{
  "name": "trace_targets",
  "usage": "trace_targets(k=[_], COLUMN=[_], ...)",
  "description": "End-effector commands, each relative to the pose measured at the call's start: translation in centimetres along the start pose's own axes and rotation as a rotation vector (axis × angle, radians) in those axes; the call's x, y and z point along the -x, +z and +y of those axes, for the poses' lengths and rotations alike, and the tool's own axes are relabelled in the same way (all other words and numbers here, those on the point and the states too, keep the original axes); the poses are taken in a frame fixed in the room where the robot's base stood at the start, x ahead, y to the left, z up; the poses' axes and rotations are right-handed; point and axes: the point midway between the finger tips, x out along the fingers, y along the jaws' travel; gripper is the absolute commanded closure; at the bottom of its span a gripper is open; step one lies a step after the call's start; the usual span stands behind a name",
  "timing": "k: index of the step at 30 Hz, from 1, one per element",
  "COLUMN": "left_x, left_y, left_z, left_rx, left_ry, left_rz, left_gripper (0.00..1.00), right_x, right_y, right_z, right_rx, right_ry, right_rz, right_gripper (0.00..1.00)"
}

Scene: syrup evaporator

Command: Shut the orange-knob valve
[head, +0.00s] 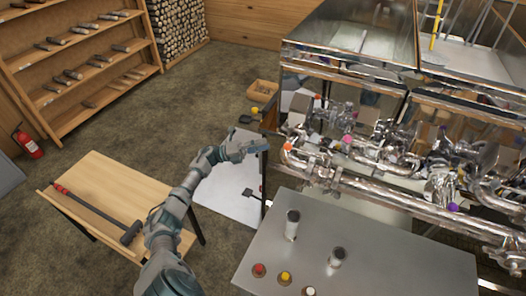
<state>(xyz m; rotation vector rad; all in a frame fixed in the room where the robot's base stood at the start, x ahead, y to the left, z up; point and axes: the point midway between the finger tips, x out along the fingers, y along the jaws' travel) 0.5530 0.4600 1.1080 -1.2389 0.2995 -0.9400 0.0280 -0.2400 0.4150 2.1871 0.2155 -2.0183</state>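The orange knob (287,146) sits on the shiny metal pipework at the left end of the evaporator. My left gripper (264,146) is a short way left of the orange knob in the picture and looks apart from it. The gripper is small and seen from behind, so I cannot tell how its fingers stand. Nothing shows clearly in it. The orange knob's valve stem is too small to make out. My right gripper is not in view.
Other knobs, pink (347,140) and purple (453,207), sit along the pipes. A metal table (375,262) with capped containers stands in front. A wooden table (130,188) with a long-handled hammer (100,212) is at left. Open floor lies behind it.

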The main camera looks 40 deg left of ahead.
Motion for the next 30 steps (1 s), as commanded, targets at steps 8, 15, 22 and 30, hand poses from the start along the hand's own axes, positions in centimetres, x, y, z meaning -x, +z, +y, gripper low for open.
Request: trace_targets(k=[8,15,22,30], left_x=[-0.2,0.2,0.7,0.5], left_y=[-0.9,-0.8,-0.6,-0.7], left_z=[3.3,4.2,4.4,4.3], left_rx=[0.105,0.130,0.132,0.130], left_ry=[0.033,0.038,0.035,0.036], left_rz=[-0.095,-0.117,-0.120,-0.118], left_gripper=[0.65,0.65,0.65,0.65], right_x=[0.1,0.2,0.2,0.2], right_y=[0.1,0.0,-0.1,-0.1], right_z=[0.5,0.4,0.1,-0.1], right_rx=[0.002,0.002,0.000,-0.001], right_ry=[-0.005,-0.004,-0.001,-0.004], right_rz=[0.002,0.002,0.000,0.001], right_gripper=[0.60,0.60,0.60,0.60])
